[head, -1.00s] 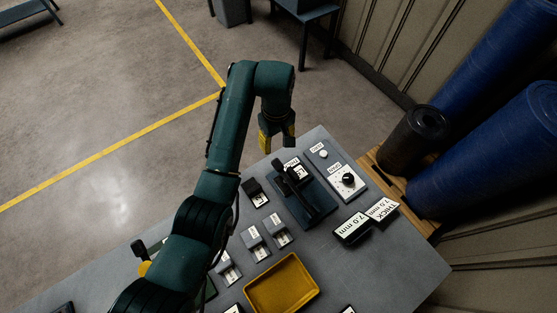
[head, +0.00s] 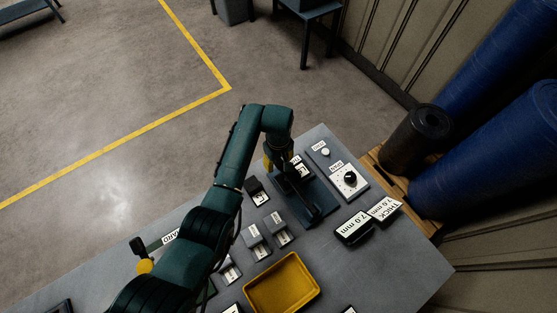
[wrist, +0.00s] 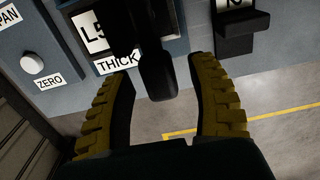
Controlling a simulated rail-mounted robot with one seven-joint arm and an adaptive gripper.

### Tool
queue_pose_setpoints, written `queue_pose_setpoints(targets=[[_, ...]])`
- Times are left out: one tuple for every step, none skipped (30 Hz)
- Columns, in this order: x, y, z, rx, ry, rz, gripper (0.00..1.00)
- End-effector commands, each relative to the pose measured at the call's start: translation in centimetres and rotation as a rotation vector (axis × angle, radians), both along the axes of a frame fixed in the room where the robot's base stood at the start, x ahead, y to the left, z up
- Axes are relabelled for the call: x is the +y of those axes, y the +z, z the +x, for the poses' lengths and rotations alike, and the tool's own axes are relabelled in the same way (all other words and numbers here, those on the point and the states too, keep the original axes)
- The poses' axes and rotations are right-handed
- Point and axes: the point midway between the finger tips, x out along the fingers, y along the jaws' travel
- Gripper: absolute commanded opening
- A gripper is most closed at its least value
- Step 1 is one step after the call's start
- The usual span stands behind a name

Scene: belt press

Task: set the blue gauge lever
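The blue gauge (head: 323,208) is a dark blue plate on the grey bench with a black lever (head: 305,197) on it. In the wrist view the black lever (wrist: 157,78) points towards my gripper, beside a label reading THICK (wrist: 118,62). My gripper (wrist: 162,108) is open, with one yellow ribbed finger on each side of the lever's end and visible gaps to it. In the head view my gripper (head: 278,160) is over the far end of the gauge, and my wrist hides part of it.
A white-faced panel with a black knob (head: 350,178) and a ZERO button (wrist: 32,63) stands beside the gauge. A black block (wrist: 243,35) sits at right in the wrist view.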

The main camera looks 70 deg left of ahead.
Motion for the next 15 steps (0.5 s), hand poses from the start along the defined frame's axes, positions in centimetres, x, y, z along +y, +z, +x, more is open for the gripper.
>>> queue_pose_setpoints(targets=[[0.00,0.01,0.00,0.000,0.000,0.000,0.48],[0.00,0.02,0.00,0.000,0.000,0.000,0.42],[0.00,0.02,0.00,0.000,0.000,0.000,0.35],[0.00,0.02,0.00,0.000,0.000,0.000,0.29],[0.00,0.02,0.00,0.000,0.000,0.000,0.23],[0.00,0.02,0.00,0.000,0.000,0.000,0.16],[0.00,0.02,0.00,0.000,0.000,0.000,0.10],[0.00,0.02,0.00,0.000,0.000,0.000,0.04],[0.00,0.02,-0.01,0.000,0.000,0.000,0.00],[0.00,0.01,-0.01,0.000,0.000,0.000,0.00],[0.00,0.01,-0.01,0.000,0.000,0.000,0.00],[0.00,-0.01,-0.01,0.000,0.000,0.000,0.00],[-0.01,-0.02,-0.02,0.000,0.000,0.000,0.00],[-0.01,-0.03,-0.02,0.001,0.000,0.000,0.00],[-0.01,-0.04,-0.03,0.001,0.000,0.000,0.00]])
